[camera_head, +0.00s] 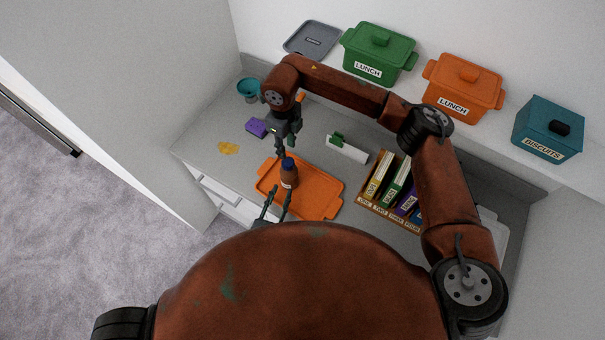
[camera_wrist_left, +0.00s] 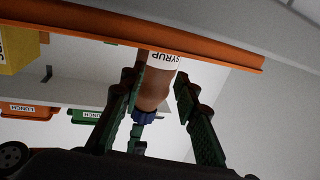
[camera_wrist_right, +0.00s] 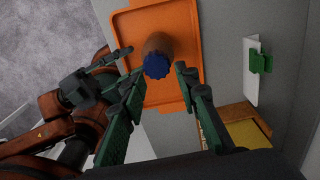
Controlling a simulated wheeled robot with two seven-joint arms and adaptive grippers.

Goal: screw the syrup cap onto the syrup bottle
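The syrup bottle (camera_head: 290,179), brown with a white label, stands upright on the orange tray (camera_head: 321,208). The blue syrup cap (camera_head: 288,163) sits on its top; whether it is threaded I cannot tell. My left gripper (camera_head: 281,189) is open beside the bottle, low at the front of the tray. In the left wrist view, which is upside down, its fingers flank the bottle (camera_wrist_left: 155,92). My right gripper (camera_head: 285,150) points down above the cap, open and empty. In the right wrist view the cap (camera_wrist_right: 157,66) shows between its fingertips, with gaps at both sides.
A box of labelled packets (camera_head: 372,203) stands right of the tray. A white holder with a green clip (camera_head: 346,149) lies behind. A purple sponge-like block (camera_head: 257,127), yellow spill (camera_head: 228,148) and teal bowl (camera_head: 248,88) are at left. Bins, including a green one (camera_head: 379,54), line the shelf.

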